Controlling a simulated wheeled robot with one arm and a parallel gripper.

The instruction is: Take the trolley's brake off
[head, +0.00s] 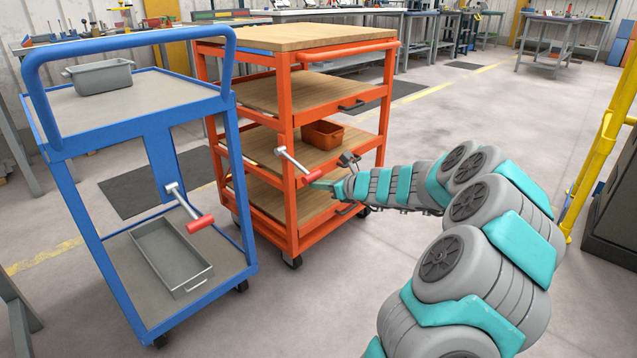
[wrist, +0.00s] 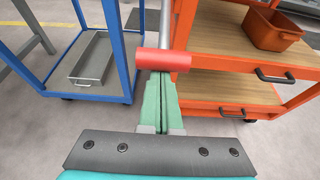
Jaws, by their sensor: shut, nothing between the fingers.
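The orange trolley (head: 290,185) stands in the middle of the head view. Its brake lever is a grey rod with a red grip (head: 310,176), slanting down to the right at the near corner post. My gripper (head: 322,184) is right at this grip. In the wrist view the red grip (wrist: 163,62) lies crosswise just beyond the green fingertips of my gripper (wrist: 160,76). The fingers are together with nothing between them. I cannot tell whether they touch the grip. The blue trolley (head: 163,140) at left has a similar lever with a red grip (head: 200,223).
A grey bin (head: 100,77) and a grey tray (head: 172,258) sit on the blue trolley. An orange bin (head: 322,135) sits on an orange trolley shelf. A yellow rail (head: 600,140) stands at right.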

